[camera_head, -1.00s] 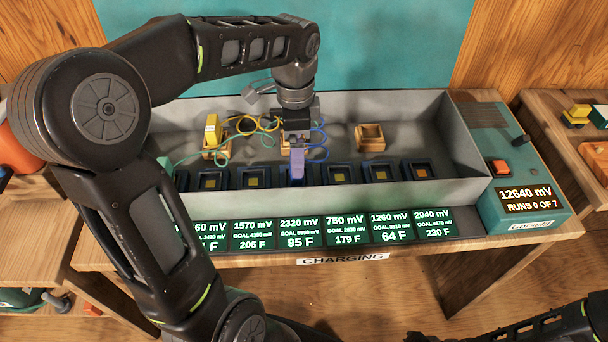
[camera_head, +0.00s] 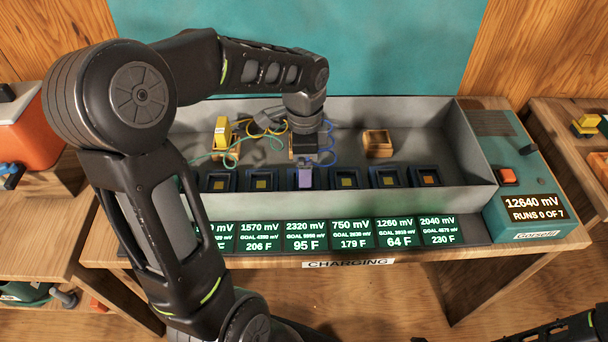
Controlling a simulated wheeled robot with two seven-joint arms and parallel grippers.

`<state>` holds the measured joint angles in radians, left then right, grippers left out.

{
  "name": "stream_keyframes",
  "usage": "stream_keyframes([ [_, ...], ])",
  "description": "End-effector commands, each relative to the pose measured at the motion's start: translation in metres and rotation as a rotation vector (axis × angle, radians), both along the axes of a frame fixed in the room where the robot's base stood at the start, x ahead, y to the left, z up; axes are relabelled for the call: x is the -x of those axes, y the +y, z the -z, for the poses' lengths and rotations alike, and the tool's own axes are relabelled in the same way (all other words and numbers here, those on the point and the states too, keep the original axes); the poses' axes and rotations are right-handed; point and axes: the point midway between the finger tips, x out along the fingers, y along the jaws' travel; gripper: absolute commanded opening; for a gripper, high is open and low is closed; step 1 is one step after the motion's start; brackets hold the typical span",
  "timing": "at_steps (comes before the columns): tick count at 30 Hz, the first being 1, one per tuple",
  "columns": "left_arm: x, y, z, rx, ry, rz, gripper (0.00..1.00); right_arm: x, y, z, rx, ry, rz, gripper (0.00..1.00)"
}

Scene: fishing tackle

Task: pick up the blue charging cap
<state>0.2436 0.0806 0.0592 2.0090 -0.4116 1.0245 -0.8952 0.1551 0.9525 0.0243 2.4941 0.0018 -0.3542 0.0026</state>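My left gripper (camera_head: 304,146) points down into the grey trough, at the middle wooden holder. Its fingers are hard to make out, so I cannot tell whether it is open or shut. A blue cord (camera_head: 331,137) loops just right of it. The blue cap itself is not clearly visible; the gripper covers that spot. A lavender block (camera_head: 305,178) stands in a socket just in front of the gripper; I cannot tell whether they touch. A yellow cap (camera_head: 222,130) with a yellow cord sits on the left wooden holder. My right arm shows at the bottom right, its gripper out of view.
An empty wooden holder (camera_head: 378,142) stands to the right in the trough (camera_head: 440,140). Several dark sockets line its front, above green displays (camera_head: 299,235). A control box (camera_head: 535,205) with an orange button (camera_head: 506,176) stands at the right end. The trough's right part is open.

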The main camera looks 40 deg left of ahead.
Motion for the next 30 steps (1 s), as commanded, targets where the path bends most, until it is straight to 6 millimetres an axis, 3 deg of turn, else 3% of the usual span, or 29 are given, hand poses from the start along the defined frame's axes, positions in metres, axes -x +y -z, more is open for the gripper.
stream_keyframes([
  [7, 0.001, 0.001, 0.029, 0.0, 0.002, -0.001, 0.89, 0.001, 0.0, -0.005, 0.002, 0.002, 0.001, 0.0],
  [25, 0.0, 0.0, 0.029, 0.0, 0.0, -0.001, 0.89, 0.001, 0.0, -0.004, 0.002, 0.002, 0.001, 0.0],
  [30, 0.0, 0.0, 0.029, 0.0, 0.0, -0.001, 0.75, 0.001, 0.0, -0.004, 0.002, 0.002, 0.001, 0.0],
])
